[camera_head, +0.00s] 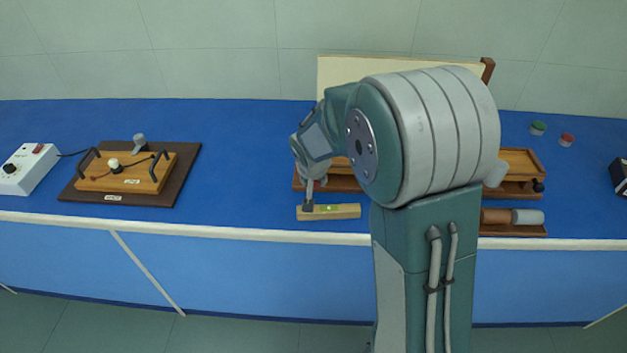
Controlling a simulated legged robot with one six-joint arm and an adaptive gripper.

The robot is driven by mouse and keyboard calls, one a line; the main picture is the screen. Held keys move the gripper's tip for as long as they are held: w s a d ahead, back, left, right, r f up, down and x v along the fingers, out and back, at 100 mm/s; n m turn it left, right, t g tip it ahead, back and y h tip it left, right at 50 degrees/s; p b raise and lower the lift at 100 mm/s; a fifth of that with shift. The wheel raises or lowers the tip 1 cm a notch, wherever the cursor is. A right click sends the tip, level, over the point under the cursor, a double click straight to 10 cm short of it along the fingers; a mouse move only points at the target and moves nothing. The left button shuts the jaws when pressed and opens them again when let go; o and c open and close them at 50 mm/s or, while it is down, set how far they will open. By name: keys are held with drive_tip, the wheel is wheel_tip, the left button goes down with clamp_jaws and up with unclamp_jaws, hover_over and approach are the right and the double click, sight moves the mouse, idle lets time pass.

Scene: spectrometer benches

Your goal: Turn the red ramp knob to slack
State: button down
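I cannot pick out a red ramp knob for certain; my arm hides much of the wooden apparatus (521,162) behind it. That apparatus shows on both sides of my arm, with a small dark knob (538,186) at its right end. My gripper (308,206) points down at the front of the bench, left of my arm. Its tips are at the left end of a wooden block with a green bubble level (345,211). I cannot tell whether they touch or grip it.
A wooden board with a pale knob (113,163) and two black handles sits on a dark base (190,160) at left. A white box (37,172) with a black dial stands at far left. Green (538,128) and red-topped (567,140) items lie at right.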

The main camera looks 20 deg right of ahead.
drive_tip(key=shift+a+f+h, duration=0.1)
drive_tip(key=shift+a+h, duration=0.05)
drive_tip(key=shift+h, duration=0.25)
drive_tip(key=shift+n+g+h, duration=0.3)
drive_tip(key=shift+g+h, duration=0.1)
drive_tip(key=shift+h, duration=0.6)
drive_tip(key=shift+c, duration=1.3)
unclamp_jaws()
drive_tip(key=v, duration=1.2)
